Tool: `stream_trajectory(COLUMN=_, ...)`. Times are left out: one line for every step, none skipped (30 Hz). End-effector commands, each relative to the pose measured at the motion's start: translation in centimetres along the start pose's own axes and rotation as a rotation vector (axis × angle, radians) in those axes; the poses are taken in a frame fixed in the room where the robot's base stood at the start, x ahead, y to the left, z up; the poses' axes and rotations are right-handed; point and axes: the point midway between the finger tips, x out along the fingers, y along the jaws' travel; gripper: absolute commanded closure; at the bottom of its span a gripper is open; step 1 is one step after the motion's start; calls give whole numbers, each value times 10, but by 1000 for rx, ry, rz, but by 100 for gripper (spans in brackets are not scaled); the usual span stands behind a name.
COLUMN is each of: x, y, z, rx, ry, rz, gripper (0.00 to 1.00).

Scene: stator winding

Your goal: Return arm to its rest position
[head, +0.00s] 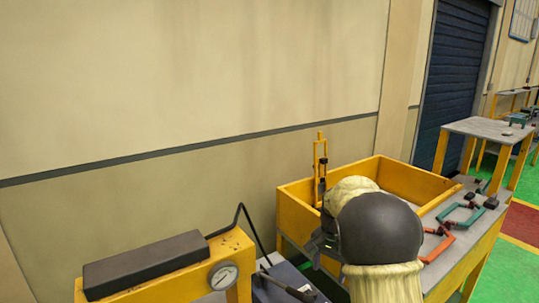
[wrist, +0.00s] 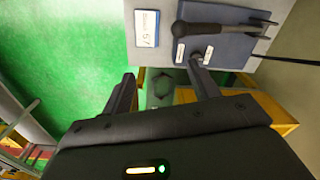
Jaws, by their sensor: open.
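My arm shows in the head view with its dark rounded joint and pale sleeve in front of a yellow-walled tray on the workbench. My gripper (head: 324,243) is partly hidden by the arm, at the tray's near left corner. In the wrist view my gripper (wrist: 161,70) has its two dark fingers spread apart with nothing held between them. Behind the gap lies a grey-green surface with a dark ring-like outline (wrist: 162,88), blurred and partly hidden.
The yellow tray (head: 296,190) has a yellow upright tool (head: 320,160) at its back left. Red-orange (head: 437,246) and teal (head: 462,215) frames lie on the bench at right. A yellow press with a gauge (head: 223,276) stands at left. A black-handled lever (wrist: 208,28) shows in the wrist view.

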Motion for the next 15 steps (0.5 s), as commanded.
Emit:
stream_trajectory(x=4, y=4, z=3, rx=-8, ry=2, rz=-3, gripper=40)
stream_trajectory(x=5, y=6, z=4, rx=-15, ry=4, rz=-5, gripper=40)
stream_trajectory(x=8, y=9, z=7, rx=-27, ry=5, rz=-8, gripper=40)
stream_trajectory(x=10, y=11, z=9, rx=-35, ry=7, rz=-10, gripper=40)
stream_trajectory(x=11, y=13, z=11, rx=-44, ry=10, rz=-13, gripper=40)
stream_trajectory(x=14, y=16, z=15, rx=-59, ry=12, rz=-16, gripper=40)
stream_trajectory(x=16, y=19, z=17, rx=-69, ry=16, rz=-19, gripper=40)
stream_trajectory(x=18, y=22, z=20, rx=-80, ry=18, rz=-21, gripper=40)
stream_trajectory(x=22, y=26, z=24, rx=-98, ry=23, rz=-25, gripper=40)
stream_trajectory(x=24, y=29, z=28, rx=-111, ry=26, rz=-27, gripper=40)
stream_trajectory(x=27, y=32, z=32, rx=-127, ry=30, rz=-30, gripper=40)
stream_trajectory(x=32, y=36, z=38, rx=-149, ry=34, rz=-34, gripper=40)
stream_trajectory(x=35, y=40, z=43, rx=-168, ry=40, rz=-38, gripper=40)
stream_trajectory(x=39, y=44, z=49, rx=-189, ry=44, rz=-41, gripper=40)
stream_trajectory(x=45, y=51, z=57, rx=-222, ry=53, rz=-46, gripper=40)
